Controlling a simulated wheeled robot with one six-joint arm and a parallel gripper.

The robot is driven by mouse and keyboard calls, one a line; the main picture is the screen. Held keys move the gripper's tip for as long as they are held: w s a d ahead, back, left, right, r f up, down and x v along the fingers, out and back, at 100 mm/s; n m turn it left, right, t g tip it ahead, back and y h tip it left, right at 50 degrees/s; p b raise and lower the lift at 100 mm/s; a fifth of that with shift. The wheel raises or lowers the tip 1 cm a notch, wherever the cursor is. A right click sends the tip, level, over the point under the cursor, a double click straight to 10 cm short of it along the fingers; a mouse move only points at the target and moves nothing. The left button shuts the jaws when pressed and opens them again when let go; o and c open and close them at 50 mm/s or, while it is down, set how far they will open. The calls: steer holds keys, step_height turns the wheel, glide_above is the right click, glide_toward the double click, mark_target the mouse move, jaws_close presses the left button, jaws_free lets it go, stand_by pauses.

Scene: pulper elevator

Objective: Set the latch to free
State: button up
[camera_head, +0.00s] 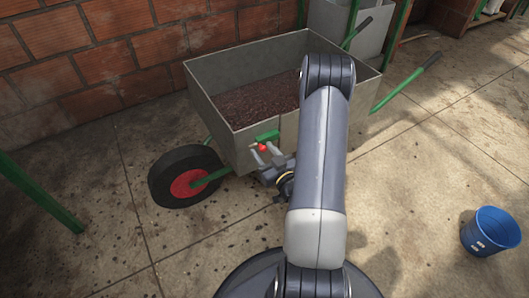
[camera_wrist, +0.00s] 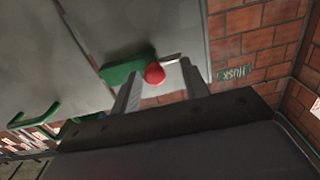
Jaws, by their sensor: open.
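The latch is a green block (camera_head: 267,136) with a red knob (camera_head: 262,147) on the front wall of a grey wheelbarrow-like cart (camera_head: 232,147). In the wrist view the green block (camera_wrist: 128,72) and red knob (camera_wrist: 154,74) show between and beyond my fingers. A light bar (camera_wrist: 174,62) runs right from the block. My gripper (camera_head: 263,153) is open at the knob; in the wrist view its fingers (camera_wrist: 160,84) stand either side of it. I cannot tell whether they touch it. My arm hides part of the cart's right side.
The cart holds dark brown material (camera_head: 262,99). It has a black wheel with a red hub (camera_head: 187,183) and green handles (camera_head: 397,92). A blue bucket (camera_head: 490,232) stands on the right. A brick wall (camera_head: 130,55) is behind. A sign reading HUSK (camera_wrist: 236,73) shows in the wrist view.

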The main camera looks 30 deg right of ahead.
steer(key=s, duration=1)
steer(key=shift+s+d, duration=0.2)
steer(key=shift+s, duration=0.2)
stand_by(0.4)
steer(key=w, duration=0.9)
steer(key=shift+w+a, duration=0.15)
steer(key=shift+w, duration=0.8)
